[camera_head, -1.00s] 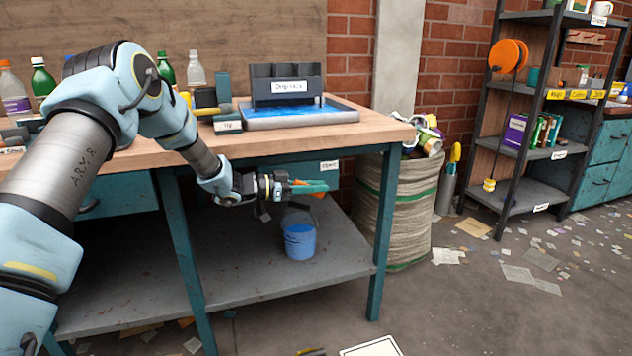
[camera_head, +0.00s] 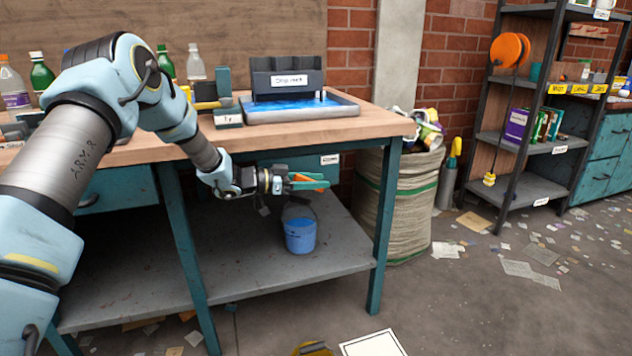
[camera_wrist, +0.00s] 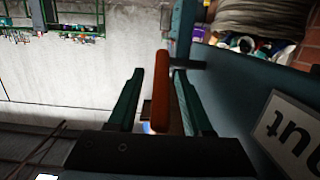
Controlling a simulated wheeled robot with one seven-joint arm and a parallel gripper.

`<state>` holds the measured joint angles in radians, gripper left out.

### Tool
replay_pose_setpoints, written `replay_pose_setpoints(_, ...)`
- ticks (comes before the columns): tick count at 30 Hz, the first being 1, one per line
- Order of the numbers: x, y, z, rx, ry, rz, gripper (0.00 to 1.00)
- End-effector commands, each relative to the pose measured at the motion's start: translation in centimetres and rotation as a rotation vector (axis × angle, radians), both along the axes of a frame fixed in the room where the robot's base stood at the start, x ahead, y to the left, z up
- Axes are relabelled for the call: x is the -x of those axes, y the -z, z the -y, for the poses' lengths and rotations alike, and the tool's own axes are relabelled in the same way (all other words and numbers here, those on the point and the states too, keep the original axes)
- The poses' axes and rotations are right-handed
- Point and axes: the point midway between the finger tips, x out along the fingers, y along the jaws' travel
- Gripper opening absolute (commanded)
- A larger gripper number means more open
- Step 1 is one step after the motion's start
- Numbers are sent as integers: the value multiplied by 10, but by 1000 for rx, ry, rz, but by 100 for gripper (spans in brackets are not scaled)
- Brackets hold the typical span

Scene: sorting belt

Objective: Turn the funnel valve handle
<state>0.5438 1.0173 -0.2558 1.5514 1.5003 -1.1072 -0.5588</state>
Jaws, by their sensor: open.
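An orange-red valve handle (camera_wrist: 161,90) stands between the two teal fingers of my gripper (camera_wrist: 159,74) in the wrist view, with a gap on each side. In the head view my gripper (camera_head: 312,181) is under the workbench's front edge, and a bit of the orange handle (camera_head: 306,177) shows between its fingers. The gripper is open and not closed on the handle. I cannot make out the funnel or how the handle joins it.
A blue bucket (camera_head: 300,236) stands on the lower shelf below my gripper. A blue-filled tray (camera_head: 301,117) with a rack sits on the bench (camera_head: 330,130). A full sack (camera_head: 402,200) stands to the right. A white label panel (camera_wrist: 290,133) is close by at wrist-view right.

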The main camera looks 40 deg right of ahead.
Motion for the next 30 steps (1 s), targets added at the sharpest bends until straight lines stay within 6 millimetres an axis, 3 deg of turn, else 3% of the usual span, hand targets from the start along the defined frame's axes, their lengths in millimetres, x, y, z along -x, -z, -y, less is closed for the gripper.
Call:
replay_pose_setpoints(18,-36,-14,-91,-1,-3,1,50)
replay_pose_setpoints(30,-39,-14,-99,-1,0,0,50)
